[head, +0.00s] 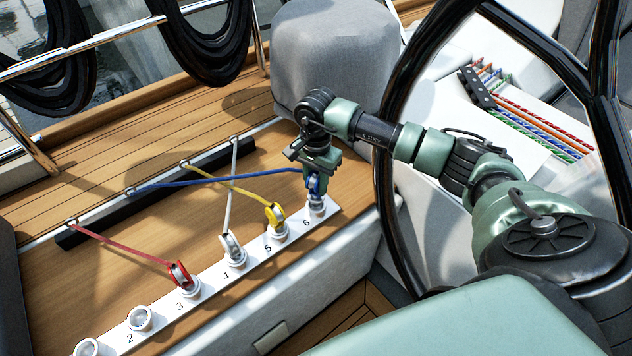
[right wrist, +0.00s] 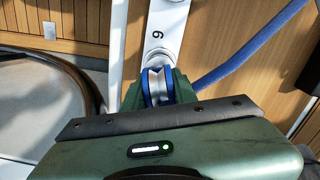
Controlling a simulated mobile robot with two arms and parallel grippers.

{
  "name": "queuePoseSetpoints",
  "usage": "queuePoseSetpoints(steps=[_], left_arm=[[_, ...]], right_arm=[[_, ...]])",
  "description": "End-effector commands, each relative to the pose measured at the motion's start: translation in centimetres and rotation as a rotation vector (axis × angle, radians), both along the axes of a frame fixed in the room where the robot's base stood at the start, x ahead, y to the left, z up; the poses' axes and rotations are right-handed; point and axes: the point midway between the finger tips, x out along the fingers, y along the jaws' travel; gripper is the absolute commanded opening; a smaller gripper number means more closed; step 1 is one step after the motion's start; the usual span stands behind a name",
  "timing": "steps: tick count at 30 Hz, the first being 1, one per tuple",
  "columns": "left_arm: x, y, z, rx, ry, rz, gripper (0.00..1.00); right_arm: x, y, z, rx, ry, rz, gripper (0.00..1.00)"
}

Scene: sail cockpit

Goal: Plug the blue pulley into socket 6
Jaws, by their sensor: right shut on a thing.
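The blue pulley (head: 315,185) is between the fingers of my right gripper (head: 318,183), right at socket 6 (head: 317,206) at the right end of the white socket strip (head: 211,266). In the right wrist view the blue pulley (right wrist: 157,86) shows its blue sides and metal wheel between the green fingers (right wrist: 158,92). The ring of socket 6 (right wrist: 158,58) shows just beyond it, by the printed 6. I cannot tell whether the pulley is fully seated. A blue rope (head: 220,179) runs left from the pulley to the black rail. My left gripper is not in view.
A yellow pulley (head: 276,215) stands in socket 5, a white pulley (head: 232,248) in socket 4, and a red pulley (head: 180,273) in socket 3. Socket 2 (head: 139,318) is empty. The yellow, white and blue ropes cross. The black steering wheel (head: 384,150) stands close to my right arm.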

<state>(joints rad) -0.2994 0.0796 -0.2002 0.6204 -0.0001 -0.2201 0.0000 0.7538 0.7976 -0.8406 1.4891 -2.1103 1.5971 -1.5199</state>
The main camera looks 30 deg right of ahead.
Motion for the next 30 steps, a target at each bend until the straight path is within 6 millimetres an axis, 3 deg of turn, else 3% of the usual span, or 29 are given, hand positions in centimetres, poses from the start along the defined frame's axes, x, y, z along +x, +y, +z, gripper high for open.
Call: queuePoseSetpoints(steps=[30], left_arm=[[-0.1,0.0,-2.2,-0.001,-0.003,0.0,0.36]], right_arm=[[0.0,0.0,-2.6,0.0,-0.001,-0.001,0.0]])
